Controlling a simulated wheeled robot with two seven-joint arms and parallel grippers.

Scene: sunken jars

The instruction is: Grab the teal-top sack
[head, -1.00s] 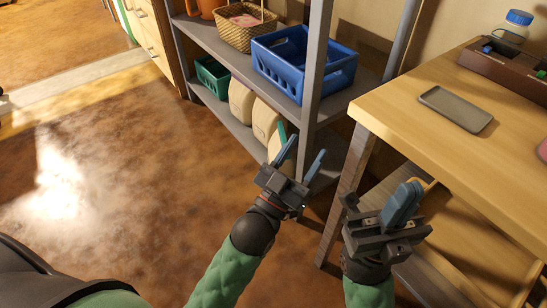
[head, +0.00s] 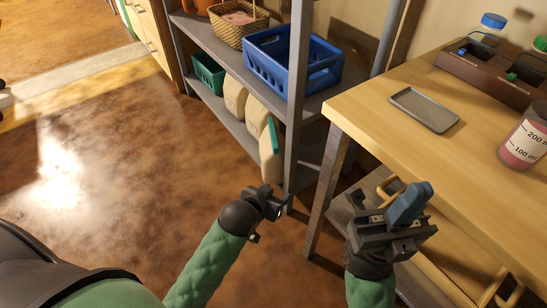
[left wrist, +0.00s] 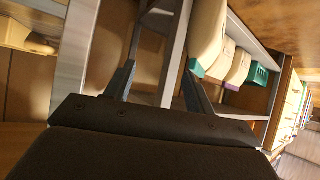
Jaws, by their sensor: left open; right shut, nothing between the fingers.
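The teal-top sack (head: 268,157) is a cream sack with a teal band, standing on the lower shelf at the near end of a row of sacks. In the left wrist view the nearest sack (left wrist: 207,32) shows teal at its lower edge, right of the fingers. My left gripper (head: 268,203) is just below and in front of the sack in the head view, apart from it; its fingers hardly show there. In the left wrist view the left gripper (left wrist: 159,70) is open with nothing between its fingers. My right gripper (head: 410,204) is shut and empty beside the table.
Other cream sacks (head: 235,97) and a green crate (head: 208,74) stand farther along the lower shelf. A blue crate (head: 268,70) and a basket (head: 238,28) sit above. A grey shelf post (head: 295,110) rises right of the sack. The wooden table (head: 390,130) bounds the right.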

